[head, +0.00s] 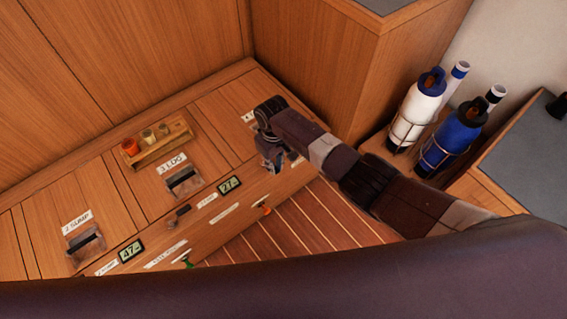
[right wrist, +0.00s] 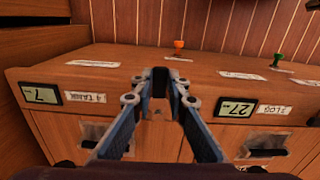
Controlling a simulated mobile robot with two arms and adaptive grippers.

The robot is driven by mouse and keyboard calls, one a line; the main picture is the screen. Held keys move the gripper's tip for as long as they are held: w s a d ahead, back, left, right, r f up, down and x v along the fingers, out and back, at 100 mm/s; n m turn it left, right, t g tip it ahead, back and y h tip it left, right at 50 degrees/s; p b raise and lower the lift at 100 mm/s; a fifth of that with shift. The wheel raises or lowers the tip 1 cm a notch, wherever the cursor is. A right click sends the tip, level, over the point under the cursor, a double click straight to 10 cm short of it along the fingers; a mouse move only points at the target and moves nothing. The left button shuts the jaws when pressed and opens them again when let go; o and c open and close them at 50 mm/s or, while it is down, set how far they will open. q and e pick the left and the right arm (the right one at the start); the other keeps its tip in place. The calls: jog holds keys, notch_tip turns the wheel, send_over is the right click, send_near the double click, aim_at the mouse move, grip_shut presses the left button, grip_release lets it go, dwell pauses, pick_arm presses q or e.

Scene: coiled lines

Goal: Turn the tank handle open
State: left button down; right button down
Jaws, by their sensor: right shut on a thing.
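My right gripper (head: 271,163) reaches down to the front of the wooden bench at the tank station. In the right wrist view its fingers (right wrist: 160,76) are closed at the spot just beside the 4 TANK label (right wrist: 87,97), shut on the tank handle. The handle is almost wholly hidden by the fingers, so its angle cannot be told. The tank display (right wrist: 41,95) reads 7 and appears upside down in that view. My left gripper is not in view.
The log station has a display (head: 229,184) reading 27 and a dark handle (head: 178,215). An orange knob (head: 265,210) and green knob (head: 187,263) sit nearby. A small wooden rack (head: 160,143) stands on the bench. White (head: 415,108) and blue (head: 452,140) bottles stand at right.

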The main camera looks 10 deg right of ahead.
jog(key=shift+s+a, duration=0.1)
jog(key=shift+a, duration=0.1)
jog(key=shift+m, duration=0.3)
jog(key=c, duration=1.9)
grip_release()
notch_tip(320, 180, up, 12)
jog(key=shift+r, duration=0.1)
